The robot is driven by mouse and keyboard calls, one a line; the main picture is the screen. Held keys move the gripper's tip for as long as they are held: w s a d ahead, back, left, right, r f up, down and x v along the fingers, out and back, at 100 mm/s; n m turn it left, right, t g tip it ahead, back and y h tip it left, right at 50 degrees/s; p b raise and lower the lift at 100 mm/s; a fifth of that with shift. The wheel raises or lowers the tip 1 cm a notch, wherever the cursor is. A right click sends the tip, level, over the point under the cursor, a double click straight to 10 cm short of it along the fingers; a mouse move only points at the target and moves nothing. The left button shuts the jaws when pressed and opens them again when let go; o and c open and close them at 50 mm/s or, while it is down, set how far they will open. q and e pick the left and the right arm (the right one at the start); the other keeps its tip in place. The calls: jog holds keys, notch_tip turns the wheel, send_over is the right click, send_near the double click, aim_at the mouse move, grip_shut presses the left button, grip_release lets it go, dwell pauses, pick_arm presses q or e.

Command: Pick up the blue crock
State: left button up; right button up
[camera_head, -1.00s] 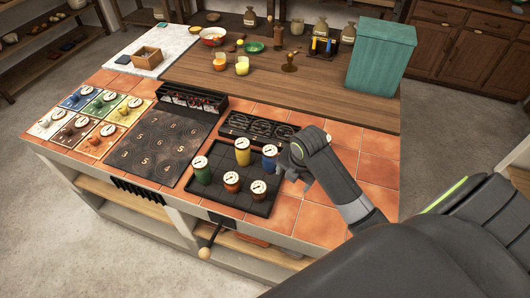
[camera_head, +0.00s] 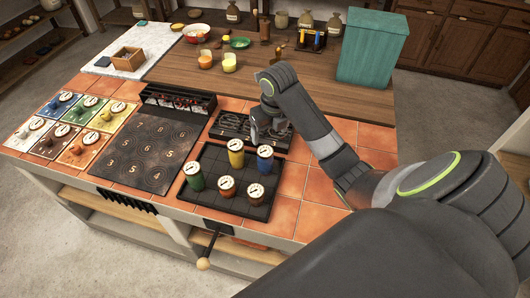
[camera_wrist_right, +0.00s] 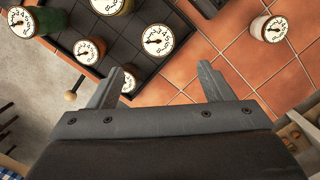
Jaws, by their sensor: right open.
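The blue crock (camera_head: 265,167) stands upright at the back right of a dark gridded tray (camera_head: 225,200) on the tiled counter. It has a white lid with a dial. My right gripper (camera_head: 259,133) is open and empty, just behind and above the blue crock in the head view, apart from it as far as I can tell. I cannot make out the blue crock's body there. My left gripper is not in view.
A yellow crock (camera_head: 236,161), a green crock (camera_head: 195,181), an orange crock (camera_head: 226,192) and a brown crock (camera_head: 255,198) share the tray. A pale crock (camera_wrist_right: 268,28) stands on the tiles in the wrist view. A teal box (camera_head: 370,52) stands at the back right.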

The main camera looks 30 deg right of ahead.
aim_at(266, 152)
jog(key=f+b, duration=0.1)
jog(key=f, duration=0.1)
jog(key=f+b, duration=0.2)
jog(key=w+f+b, duration=0.1)
jog(key=f+b, duration=0.1)
jog(key=shift+f, duration=0.3)
jog(key=shift+w+f, duration=0.25)
jog(key=shift+f, duration=0.9)
jog(key=shift+f+p, duration=0.3)
jog(key=shift+f, duration=0.1)
jog(key=shift+w+f+p, duration=0.25)
jog(key=shift+f, duration=0.9)
jog(key=shift+w+f+p, duration=0.2)
jog(key=shift+w+f, duration=0.05)
jog(key=shift+f, duration=0.85)
jog(key=c, duration=1.3)
